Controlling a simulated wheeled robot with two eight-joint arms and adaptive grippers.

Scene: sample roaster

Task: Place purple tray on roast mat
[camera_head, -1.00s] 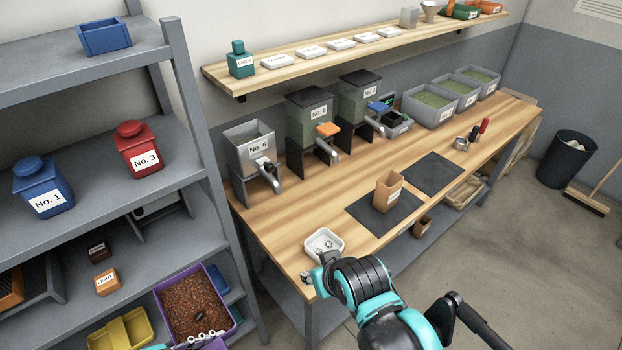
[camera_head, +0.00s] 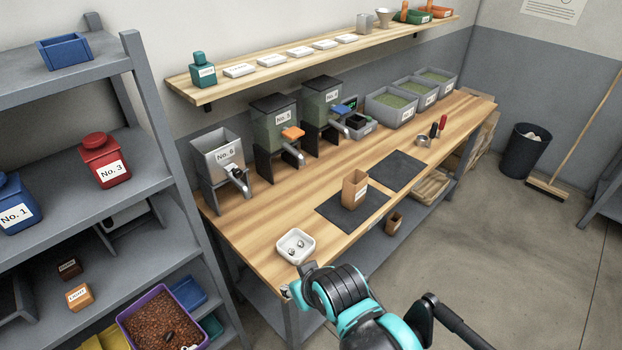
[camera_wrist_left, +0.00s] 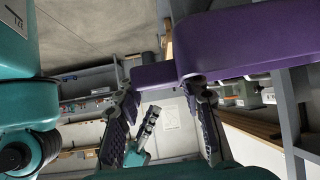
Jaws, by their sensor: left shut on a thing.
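The purple tray (camera_head: 128,338), full of brown beans, is at the bottom of the shelf rack in the head view. Its purple wall also fills the top right of the left wrist view (camera_wrist_left: 250,40). My left gripper (camera_wrist_left: 165,125) is shut on the tray; its two fingers show below the purple wall. In the head view it is mostly out of frame. Two dark mats lie on the wooden table: a near one (camera_head: 335,218) with a tan container (camera_head: 355,189) on it, and a bare farther one (camera_head: 395,170). My right gripper (camera_head: 294,280) is at the table's near corner, its fingers partly hidden.
A yellow bin (camera_head: 97,338) and a blue bin (camera_head: 188,293) sit close to the tray. The shelf post (camera_head: 185,180) stands between the rack and the table. A small white dish (camera_head: 296,246) is near the table's front corner.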

